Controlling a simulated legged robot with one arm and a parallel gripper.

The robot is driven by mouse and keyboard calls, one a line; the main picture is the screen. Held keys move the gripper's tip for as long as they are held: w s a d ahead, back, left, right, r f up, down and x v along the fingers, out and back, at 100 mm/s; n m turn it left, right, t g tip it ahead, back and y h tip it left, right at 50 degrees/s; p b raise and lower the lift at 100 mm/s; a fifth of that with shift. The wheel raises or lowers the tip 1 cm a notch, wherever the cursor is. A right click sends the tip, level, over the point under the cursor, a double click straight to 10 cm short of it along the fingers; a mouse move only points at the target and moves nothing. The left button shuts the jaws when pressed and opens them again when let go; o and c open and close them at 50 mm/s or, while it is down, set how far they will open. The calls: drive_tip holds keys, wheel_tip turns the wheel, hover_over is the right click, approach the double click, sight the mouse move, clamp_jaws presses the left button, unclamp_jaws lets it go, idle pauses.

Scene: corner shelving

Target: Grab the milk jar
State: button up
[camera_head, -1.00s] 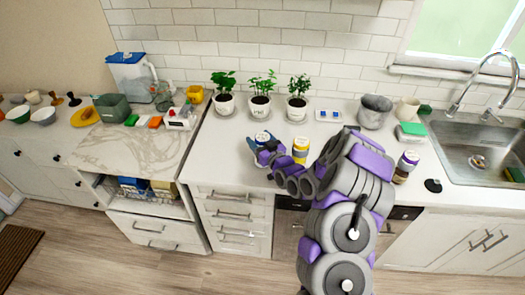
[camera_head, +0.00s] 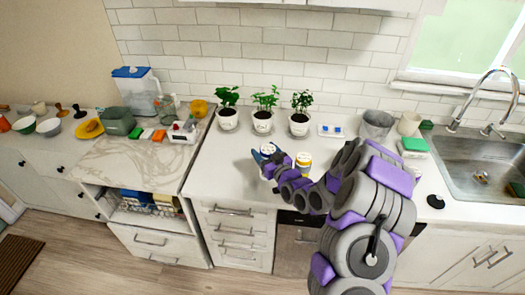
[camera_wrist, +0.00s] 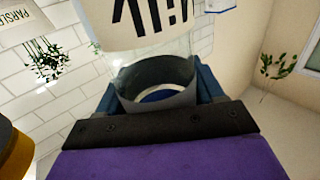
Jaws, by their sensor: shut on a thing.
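In the wrist view the blue fingers of my gripper (camera_wrist: 157,82) stand on either side of the jar (camera_wrist: 165,100), whose round end faces the camera. I cannot tell whether the held jar is off the counter.
A grey pot (camera_head: 376,124) and the sink (camera_head: 483,160) are to the right. The counter left of my gripper (camera_head: 222,165) is clear.

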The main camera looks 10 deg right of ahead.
drive_tip(key=a+r+p+v, duration=0.1)
drive_tip(key=p+v, duration=0.7)
drive_tip(key=v, duration=0.5)
drive_tip(key=shift+s+a+r, duration=0.2)
drive_tip(key=shift+s+a, duration=0.05)
drive_tip(key=shift+s, duration=0.15)
